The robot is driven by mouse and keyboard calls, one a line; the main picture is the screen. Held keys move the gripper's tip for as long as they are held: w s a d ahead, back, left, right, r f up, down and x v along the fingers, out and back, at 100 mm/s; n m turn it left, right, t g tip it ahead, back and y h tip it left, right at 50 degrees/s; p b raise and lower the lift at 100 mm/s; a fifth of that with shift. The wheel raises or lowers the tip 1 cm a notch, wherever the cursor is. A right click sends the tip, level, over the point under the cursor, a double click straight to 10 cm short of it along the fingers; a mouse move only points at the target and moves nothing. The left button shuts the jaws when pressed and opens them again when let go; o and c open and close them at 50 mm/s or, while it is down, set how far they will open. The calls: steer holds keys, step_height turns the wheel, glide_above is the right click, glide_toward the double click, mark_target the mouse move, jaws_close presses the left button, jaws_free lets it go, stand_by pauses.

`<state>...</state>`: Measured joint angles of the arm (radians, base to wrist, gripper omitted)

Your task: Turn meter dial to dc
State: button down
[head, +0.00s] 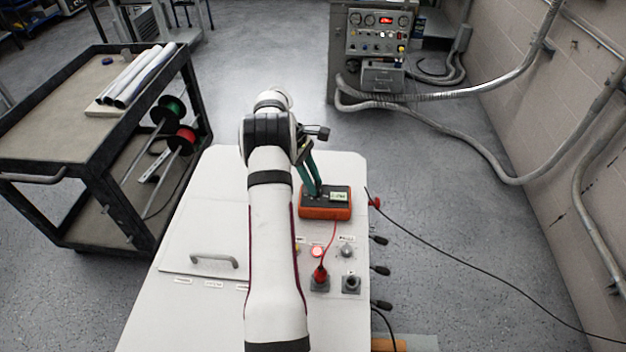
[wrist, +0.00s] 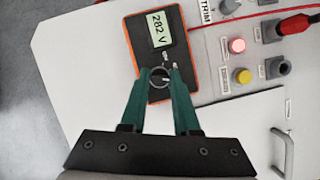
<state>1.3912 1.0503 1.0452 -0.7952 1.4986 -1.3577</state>
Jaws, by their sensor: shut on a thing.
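The orange and black meter (head: 326,212) lies on the white panel, and it also shows in the wrist view (wrist: 135,40). Its display (wrist: 159,29) reads about 282 V. My gripper (wrist: 160,76), with green fingers, reaches down over the meter's face. In the wrist view its fingertips are closed around the small round dial (wrist: 160,71). The fingers hide part of the dial, and I cannot read its pointer or position marks. In the head view my gripper (head: 317,191) touches down at the meter, and the dial is hidden.
A red plug (head: 320,274) with a red lead sits in a socket near the meter. A grey socket (head: 351,284), a lit red button (wrist: 237,45), a yellow button (wrist: 242,76) and a grey knob (head: 346,251) stand close by. A handle (head: 215,261) rises at left.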

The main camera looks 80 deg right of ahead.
steer(key=c, duration=0.6)
jaws_free()
steer(key=shift+c, duration=0.2)
steer(key=v, duration=1.5)
steer(key=shift+w+r, duration=0.15)
steer(key=shift+r, duration=0.15)
